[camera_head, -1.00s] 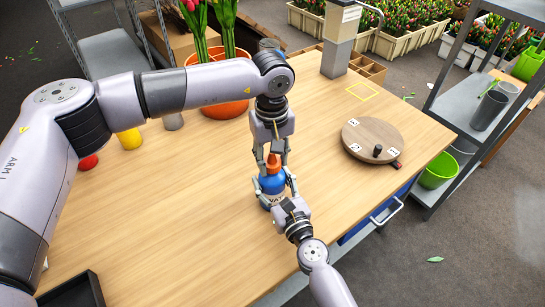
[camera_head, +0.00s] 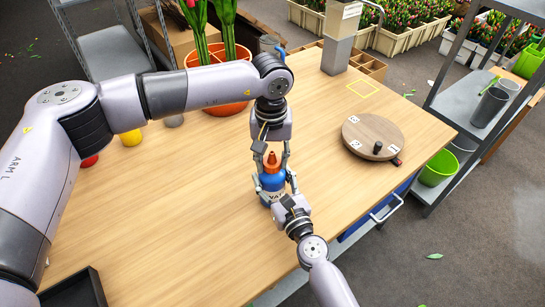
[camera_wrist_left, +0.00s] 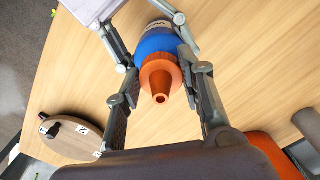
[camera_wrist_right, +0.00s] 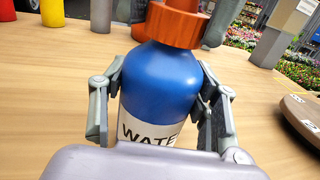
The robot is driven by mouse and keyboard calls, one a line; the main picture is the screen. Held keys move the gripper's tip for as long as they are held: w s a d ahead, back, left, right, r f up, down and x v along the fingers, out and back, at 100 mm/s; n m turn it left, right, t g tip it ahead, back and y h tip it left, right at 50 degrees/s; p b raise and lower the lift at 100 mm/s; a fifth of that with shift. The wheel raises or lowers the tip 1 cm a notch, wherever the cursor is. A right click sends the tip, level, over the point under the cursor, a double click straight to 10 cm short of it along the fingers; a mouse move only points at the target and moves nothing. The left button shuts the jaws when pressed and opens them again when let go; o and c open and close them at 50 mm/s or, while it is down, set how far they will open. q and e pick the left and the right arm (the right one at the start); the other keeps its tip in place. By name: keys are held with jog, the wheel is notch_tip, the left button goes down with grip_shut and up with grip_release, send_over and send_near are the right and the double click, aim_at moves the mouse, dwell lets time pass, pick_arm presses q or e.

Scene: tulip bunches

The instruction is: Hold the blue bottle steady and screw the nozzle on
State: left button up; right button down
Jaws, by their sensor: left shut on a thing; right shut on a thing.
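The blue bottle (camera_head: 273,183) stands upright on the table, with a white label reading "WATE" in the right wrist view (camera_wrist_right: 160,85). The orange nozzle (camera_head: 272,161) sits on its neck, spout upward; the left wrist view looks down on the nozzle (camera_wrist_left: 160,78). My left gripper (camera_head: 272,168) comes from above, its fingers shut on both sides of the nozzle's wide collar. My right gripper (camera_wrist_right: 160,100) is shut around the bottle's body from the near side. The thread under the collar is hidden.
A round wooden board (camera_head: 368,134) with a black knob lies to the right. A yellow outlined square (camera_head: 362,88) marks the table behind it. An orange pot (camera_head: 225,105) of tulips stands at the back left, and a black tray (camera_head: 75,292) at the front left.

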pick_arm(q)
jog(key=m, duration=0.4)
jog(key=shift+a, duration=0.1)
jog(key=m, duration=0.4)
jog(key=shift+w+m, duration=0.1)
jog(key=shift+m, duration=0.2)
jog(key=o, duration=0.8)
jog(key=shift+r, duration=0.1)
jog(key=shift+r, duration=2.15)
